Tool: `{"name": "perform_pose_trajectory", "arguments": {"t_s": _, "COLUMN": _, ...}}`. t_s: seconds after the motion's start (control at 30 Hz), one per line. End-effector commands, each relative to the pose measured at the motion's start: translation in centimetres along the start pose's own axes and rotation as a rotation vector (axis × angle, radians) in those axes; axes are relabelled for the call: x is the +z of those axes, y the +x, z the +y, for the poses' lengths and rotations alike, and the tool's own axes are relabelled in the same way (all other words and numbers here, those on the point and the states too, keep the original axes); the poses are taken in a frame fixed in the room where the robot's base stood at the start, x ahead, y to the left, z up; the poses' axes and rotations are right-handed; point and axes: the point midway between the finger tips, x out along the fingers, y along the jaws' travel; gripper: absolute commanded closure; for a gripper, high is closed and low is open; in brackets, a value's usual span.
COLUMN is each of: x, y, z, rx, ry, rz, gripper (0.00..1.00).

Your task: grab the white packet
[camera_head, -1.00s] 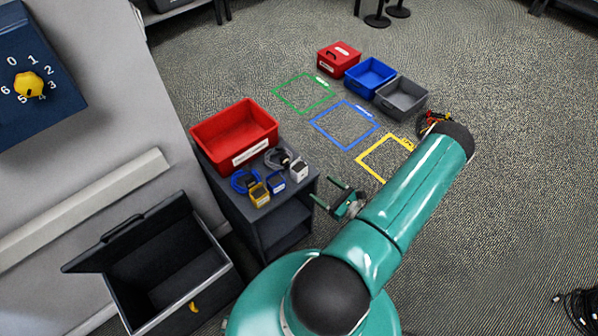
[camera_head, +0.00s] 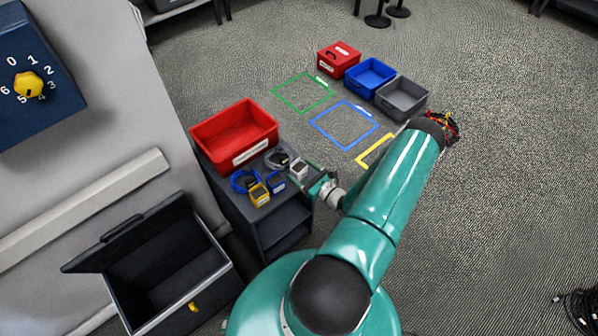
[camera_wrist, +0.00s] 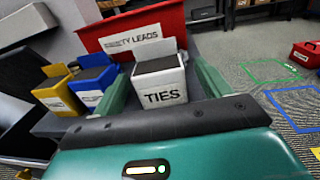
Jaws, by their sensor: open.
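The white packet (camera_head: 299,169), labelled TIES in the wrist view (camera_wrist: 160,88), stands upright at the right end of the dark cabinet top (camera_head: 240,205). My gripper (camera_head: 305,172) is open at the cabinet's right edge. In the wrist view the white packet lies between its two green fingers, with the lower parts of the packet hidden by my gripper's body. I cannot tell whether the fingers touch it.
A blue packet (camera_head: 276,182) and a yellow packet (camera_head: 259,195) stand left of the white one. Coiled cables (camera_head: 278,159) lie behind. A red bin (camera_head: 235,135) sits at the back. An open dark chest (camera_head: 225,268) stands at lower left.

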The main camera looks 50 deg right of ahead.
Motion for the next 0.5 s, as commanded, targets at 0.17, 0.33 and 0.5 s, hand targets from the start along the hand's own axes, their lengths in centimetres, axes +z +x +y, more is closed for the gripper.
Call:
{"name": "perform_pose_trajectory", "arguments": {"t_s": 0.17, "x": 0.00, "y": 1.73, "z": 0.02, "rx": 0.001, "ry": -0.001, "rz": 0.001, "gripper": 0.24}}
{"name": "perform_pose_trajectory", "arguments": {"t_s": 0.33, "x": 0.01, "y": 1.72, "z": 0.02, "rx": 0.000, "ry": 0.000, "rz": 0.001, "gripper": 0.24}}
{"name": "perform_pose_trajectory", "arguments": {"t_s": 0.5, "x": 0.01, "y": 1.70, "z": 0.02, "rx": 0.000, "ry": 0.000, "rz": 0.001, "gripper": 0.55}}
